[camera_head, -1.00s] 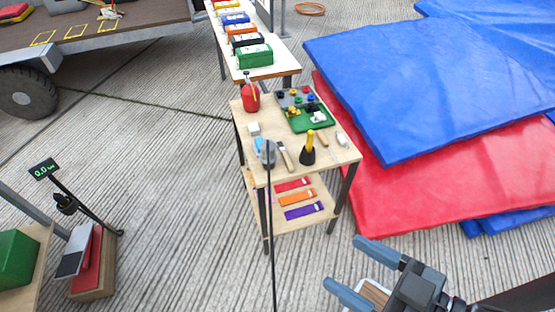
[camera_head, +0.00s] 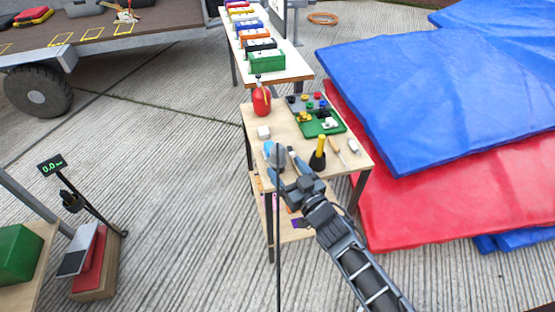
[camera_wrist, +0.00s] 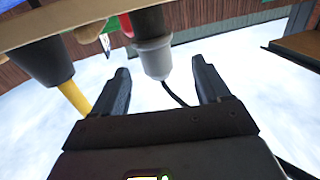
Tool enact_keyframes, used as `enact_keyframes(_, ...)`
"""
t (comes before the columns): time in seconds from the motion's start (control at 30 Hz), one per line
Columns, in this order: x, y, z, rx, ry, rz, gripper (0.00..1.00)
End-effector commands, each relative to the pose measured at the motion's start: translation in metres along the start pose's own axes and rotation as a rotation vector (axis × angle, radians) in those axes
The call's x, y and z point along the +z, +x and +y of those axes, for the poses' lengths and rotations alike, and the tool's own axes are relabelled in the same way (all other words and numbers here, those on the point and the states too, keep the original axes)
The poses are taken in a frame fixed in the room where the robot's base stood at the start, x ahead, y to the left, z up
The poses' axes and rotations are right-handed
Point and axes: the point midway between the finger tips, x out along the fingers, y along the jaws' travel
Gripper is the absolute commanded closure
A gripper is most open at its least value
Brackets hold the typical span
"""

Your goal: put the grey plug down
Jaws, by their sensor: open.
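The grey plug (camera_head: 277,154) is upright near the front left of the small wooden table (camera_head: 287,130), beside a blue thing. A dark line runs down from it in the head view. In the wrist view, which is upside down, the plug (camera_wrist: 154,58) has a pale grey end and a black cable. My gripper (camera_head: 283,164) is at the table's front edge, close to the plug. Its fingers (camera_wrist: 160,68) are apart, one on each side of the plug's end, with visible gaps. I cannot tell whether the plug rests on the tabletop.
A black holder with a yellow handle (camera_head: 318,157) stands close by on the right. A red bottle (camera_head: 261,99) and a green tray (camera_head: 330,129) are farther back. Blue and red mats (camera_head: 450,190) lie right of the table.

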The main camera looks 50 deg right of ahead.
Motion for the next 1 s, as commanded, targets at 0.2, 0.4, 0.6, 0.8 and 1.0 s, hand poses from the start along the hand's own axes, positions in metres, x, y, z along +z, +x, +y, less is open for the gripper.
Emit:
enact_keyframes(0.2,0.0,0.021,0.004,0.005,-0.002,0.004,0.24)
enact_keyframes(0.4,0.001,0.04,0.005,0.004,-0.001,0.004,0.24)
enact_keyframes(0.6,0.002,0.069,0.007,0.005,-0.002,0.005,0.24)
enact_keyframes(0.8,0.001,0.084,0.006,0.003,-0.001,0.004,0.24)
enact_keyframes(1.0,0.001,0.085,0.006,0.003,-0.001,0.003,0.24)
